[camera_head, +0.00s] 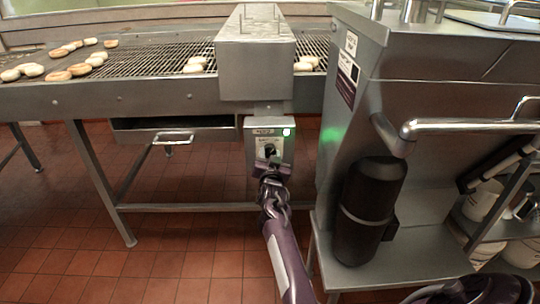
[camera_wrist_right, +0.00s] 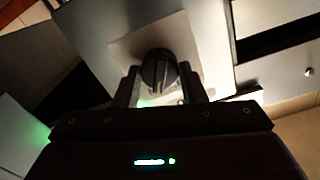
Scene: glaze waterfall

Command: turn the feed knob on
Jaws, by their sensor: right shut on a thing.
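The feed knob (camera_head: 270,149) is a dark knob on a small grey control box (camera_head: 251,152) under the conveyor's metal hood. It shows larger in the right wrist view (camera_wrist_right: 158,68), on a pale plate. A green lamp is lit at the box's upper right. My right gripper (camera_head: 270,162) reaches the knob from below. In the right wrist view its two fingers (camera_wrist_right: 160,92) stand on either side of the knob and are shut on it. The fingertips hide part of the knob, and I cannot read its setting. My left gripper is not in view.
A wire-mesh conveyor (camera_head: 140,62) carries several round pastries, some brown and some pale. A metal hood (camera_head: 256,65) straddles it. A steel machine (camera_head: 440,90) with a black cylinder (camera_head: 368,210) and a projecting handle (camera_head: 470,127) stands close to the right. The tiled floor at left is clear.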

